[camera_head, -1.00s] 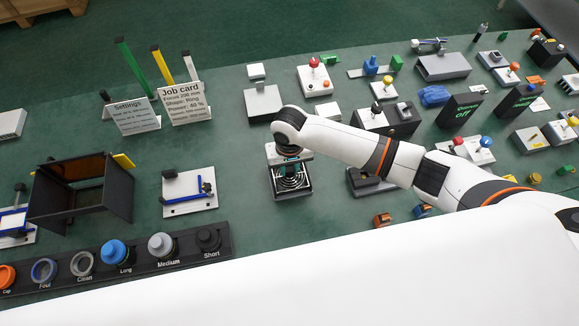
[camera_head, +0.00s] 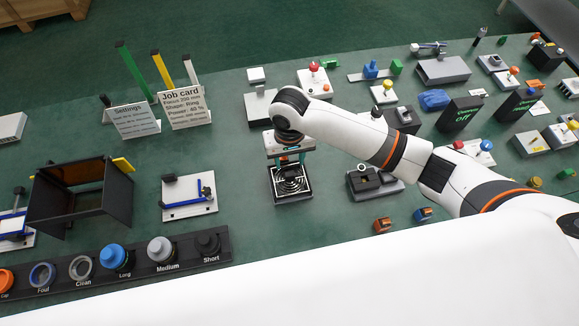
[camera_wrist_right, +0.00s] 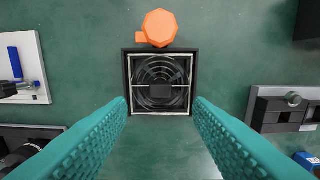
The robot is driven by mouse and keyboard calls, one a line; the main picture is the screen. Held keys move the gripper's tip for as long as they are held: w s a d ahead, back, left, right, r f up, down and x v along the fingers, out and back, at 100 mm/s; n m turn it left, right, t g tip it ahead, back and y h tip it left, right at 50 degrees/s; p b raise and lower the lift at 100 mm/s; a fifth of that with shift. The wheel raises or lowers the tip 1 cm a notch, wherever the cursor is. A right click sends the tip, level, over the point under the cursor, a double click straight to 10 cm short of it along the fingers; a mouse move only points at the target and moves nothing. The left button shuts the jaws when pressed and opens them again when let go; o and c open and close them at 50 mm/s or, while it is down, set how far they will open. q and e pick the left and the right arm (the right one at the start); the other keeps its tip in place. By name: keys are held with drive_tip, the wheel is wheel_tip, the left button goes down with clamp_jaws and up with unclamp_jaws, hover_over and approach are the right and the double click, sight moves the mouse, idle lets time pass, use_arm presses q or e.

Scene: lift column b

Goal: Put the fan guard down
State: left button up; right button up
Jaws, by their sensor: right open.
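The fan guard, a set of concentric wire rings, lies on a square black fan frame (camera_head: 293,197) on the green bench. The guard (camera_head: 291,184) shows below my right gripper in the head view. In the wrist view the guard (camera_wrist_right: 160,71) lies flat within the black frame (camera_wrist_right: 128,72). My right gripper (camera_head: 290,158) is open above the fan with nothing between its teal fingers. In the wrist view its fingers (camera_wrist_right: 160,103) stand wide apart, either side of the fan's near edge. My left gripper is not in view.
An orange knob-like piece (camera_wrist_right: 160,27) sits against the frame's far edge in the wrist view. A white fixture with a blue bar (camera_head: 190,196) stands left, a grey-black fixture (camera_head: 374,182) right. A black labelled rack (camera_head: 130,268) lies front left.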

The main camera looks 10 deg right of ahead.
wheel_tip(320, 180, up, 6)
drive_tip(key=shift+f, duration=0.25)
drive_tip(key=shift+f, duration=0.1)
idle(0.4)
